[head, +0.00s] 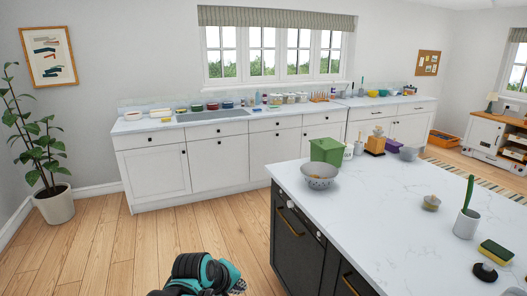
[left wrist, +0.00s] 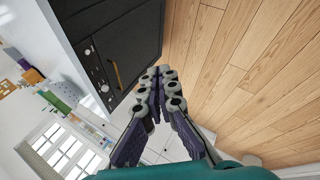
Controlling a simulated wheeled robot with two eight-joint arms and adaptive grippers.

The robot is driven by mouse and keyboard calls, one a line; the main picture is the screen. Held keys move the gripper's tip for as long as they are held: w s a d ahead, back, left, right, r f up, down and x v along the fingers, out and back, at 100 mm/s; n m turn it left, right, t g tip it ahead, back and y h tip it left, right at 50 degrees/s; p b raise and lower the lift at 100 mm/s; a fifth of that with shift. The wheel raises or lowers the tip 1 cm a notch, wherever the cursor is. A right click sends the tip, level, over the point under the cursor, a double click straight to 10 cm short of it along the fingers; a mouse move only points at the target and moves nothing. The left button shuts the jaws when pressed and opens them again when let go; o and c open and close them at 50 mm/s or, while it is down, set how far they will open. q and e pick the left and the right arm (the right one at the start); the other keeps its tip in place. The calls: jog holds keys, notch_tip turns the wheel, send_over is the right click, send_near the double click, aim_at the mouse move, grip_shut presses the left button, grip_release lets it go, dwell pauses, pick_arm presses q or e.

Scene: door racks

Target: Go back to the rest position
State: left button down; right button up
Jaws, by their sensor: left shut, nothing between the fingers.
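My left gripper (left wrist: 158,85) is shut and empty in the left wrist view, with its dark jointed fingers together at the tips. In the head view my left arm shows at the bottom edge, and only a small part of the left gripper (head: 238,287) is visible. It is in front of the dark island cabinet (head: 294,243), over the wood floor. The island's dark front also shows in the left wrist view (left wrist: 125,45), apart from the fingers. My right gripper is in neither view.
The island's white marble top (head: 390,215) carries a grey colander (head: 318,176), a green bin (head: 326,150) and a white cup with a green-handled brush (head: 466,222). White cabinets (head: 220,160) line the back wall. A potted plant (head: 54,203) stands left. The wood floor (head: 150,235) between is clear.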

pick_arm(q)
jog(key=s+a+f+m+y, duration=0.1)
jog(key=s+a+m, duration=0.3)
jog(key=s, duration=0.4)
jog(key=s+a+f+m+t+y, duration=0.1)
jog(key=s+a+f+m+y, duration=0.1)
jog(key=s+a+m, duration=0.2)
jog(key=s+a, duration=0.3)
jog(key=s, duration=0.2)
jog(key=shift+a+f+m, duration=0.15)
jog(key=shift+f+m, duration=0.1)
jog(key=shift+m, duration=0.05)
jog(key=shift+w, duration=0.1)
